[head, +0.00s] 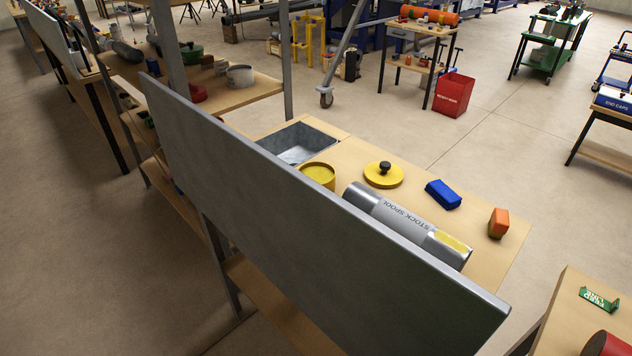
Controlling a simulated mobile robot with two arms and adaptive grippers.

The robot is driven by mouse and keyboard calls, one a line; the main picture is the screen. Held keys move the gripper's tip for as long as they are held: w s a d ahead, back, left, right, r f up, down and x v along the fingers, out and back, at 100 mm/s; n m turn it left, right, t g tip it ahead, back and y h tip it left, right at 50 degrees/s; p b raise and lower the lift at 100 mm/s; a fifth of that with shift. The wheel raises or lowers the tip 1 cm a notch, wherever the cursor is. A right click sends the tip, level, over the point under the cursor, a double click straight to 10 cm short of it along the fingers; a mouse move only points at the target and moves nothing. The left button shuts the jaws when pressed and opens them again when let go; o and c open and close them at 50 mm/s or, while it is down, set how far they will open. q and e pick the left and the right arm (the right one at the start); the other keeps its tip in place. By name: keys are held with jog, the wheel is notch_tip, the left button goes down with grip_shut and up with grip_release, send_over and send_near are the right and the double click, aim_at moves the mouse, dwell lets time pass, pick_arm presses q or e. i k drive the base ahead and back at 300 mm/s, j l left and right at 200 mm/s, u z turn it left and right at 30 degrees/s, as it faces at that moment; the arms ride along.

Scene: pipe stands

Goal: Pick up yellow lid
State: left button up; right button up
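The yellow lid (383,177) is a round disc with a black knob on top. It lies flat on the wooden bench (490,262), between the yellow round container (319,174) on its left and the blue block (443,194) on its right. The grey cylinder marked "STOCK SPOOL" (408,222) lies in front of it. Neither of my grippers shows in the head view.
A long grey panel (300,215) stands upright along the near side of the bench and hides part of it. A grey metal bin (297,143) sits at the bench's left end. An orange block (499,222) stands near its right edge. Open floor lies beyond the bench.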

aim_at(381, 175)
jog(key=k, duration=0.45)
jog(key=i+j+z, duration=0.2)
jog(key=i, duration=0.3)
jog(key=i+j+z, duration=0.15)
jog(key=i+j, duration=0.25)
jog(key=k+j+z, duration=0.2)
jog(key=k+z, duration=0.15)
jog(key=k+l+z, duration=0.35)
jog(key=i+u, duration=0.15)
jog(key=u, duration=0.2)
jog(key=i+j+u, duration=0.1)
jog(key=i+u, duration=0.2)
jog(key=i, duration=0.3)
